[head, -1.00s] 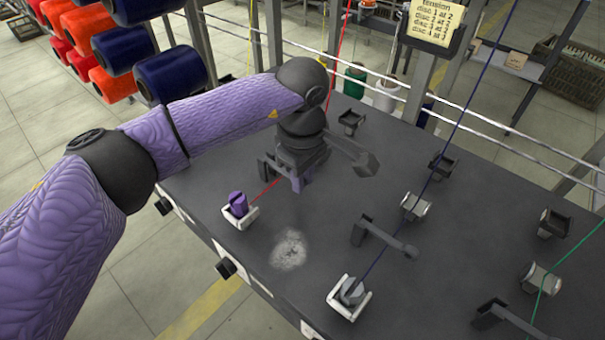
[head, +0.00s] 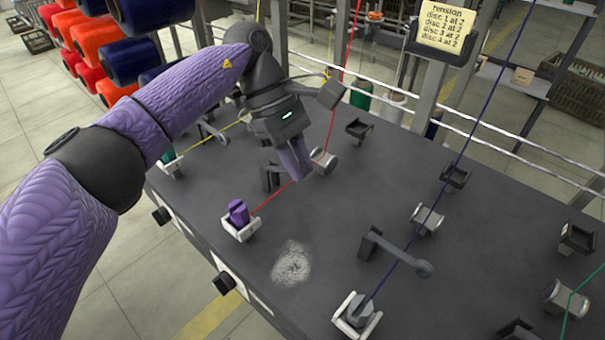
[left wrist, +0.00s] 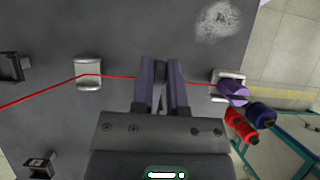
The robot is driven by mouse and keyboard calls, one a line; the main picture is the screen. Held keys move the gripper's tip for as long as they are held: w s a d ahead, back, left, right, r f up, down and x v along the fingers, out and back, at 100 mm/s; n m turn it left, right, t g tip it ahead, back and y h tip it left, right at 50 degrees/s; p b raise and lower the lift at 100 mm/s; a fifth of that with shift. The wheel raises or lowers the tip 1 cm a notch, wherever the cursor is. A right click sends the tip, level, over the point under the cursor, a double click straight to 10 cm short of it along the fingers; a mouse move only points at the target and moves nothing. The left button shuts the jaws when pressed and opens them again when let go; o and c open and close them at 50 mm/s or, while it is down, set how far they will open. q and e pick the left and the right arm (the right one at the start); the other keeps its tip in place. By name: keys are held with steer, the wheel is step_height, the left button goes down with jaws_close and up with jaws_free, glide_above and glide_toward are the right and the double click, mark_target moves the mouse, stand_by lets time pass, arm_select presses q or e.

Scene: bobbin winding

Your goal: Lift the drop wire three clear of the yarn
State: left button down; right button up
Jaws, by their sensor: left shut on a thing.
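My left gripper (head: 299,178) is over the grey table at the red yarn line, its purple fingers shut on the dark drop wire (left wrist: 160,82), which shows as a thin bar between them. The drop wire's small bracket (head: 270,178) stands just left of the fingers in the head view. The red yarn (head: 268,201) runs from the purple tension disc (head: 238,214) behind the fingers to a pale guide (head: 323,162), then upward. The fingers hide the crossing, so I cannot tell whether wire and yarn touch. My right gripper is not in view.
Another drop wire (head: 395,253) lies beside the blue yarn (head: 440,200). Yellow yarn (head: 210,142) and a further lever show behind my left arm. A yellow tension note (head: 447,27) hangs at the back. The table's front middle is clear apart from a whitish patch (head: 291,264).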

arm_select(q)
steer(key=shift+w+a+r+g+h+b, duration=0.2)
steer(key=shift+r+g+h+b, duration=0.1)
steer(key=shift+h+b, duration=0.1)
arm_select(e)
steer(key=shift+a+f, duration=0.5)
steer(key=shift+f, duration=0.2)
